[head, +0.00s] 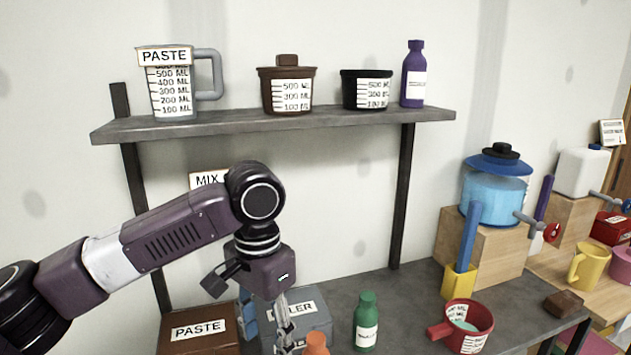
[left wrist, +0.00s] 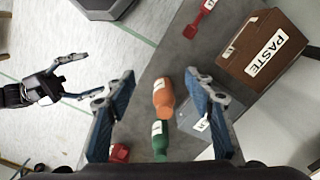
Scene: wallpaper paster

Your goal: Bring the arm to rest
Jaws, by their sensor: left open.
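My left arm comes in from the left in the head view, bent at a dark joint, with its left gripper (head: 284,325) pointing down over the bench in front of the shelf. In the left wrist view the two blue fingers of this left gripper (left wrist: 157,80) are wide apart. An orange bottle (left wrist: 162,95) shows between them, with nothing visibly held. It also shows in the head view (head: 316,345), beside the fingers. My right gripper (left wrist: 70,80) shows at the left of the left wrist view, fingers apart and empty. It is outside the head view.
A brown PASTE box (head: 199,331), a grey box (head: 312,318), a green bottle (head: 366,325) and a red pot (head: 470,318) stand on the bench (head: 400,290). The shelf (head: 250,123) above holds a PASTE jug (head: 172,95), two pots and a purple bottle (head: 414,75).

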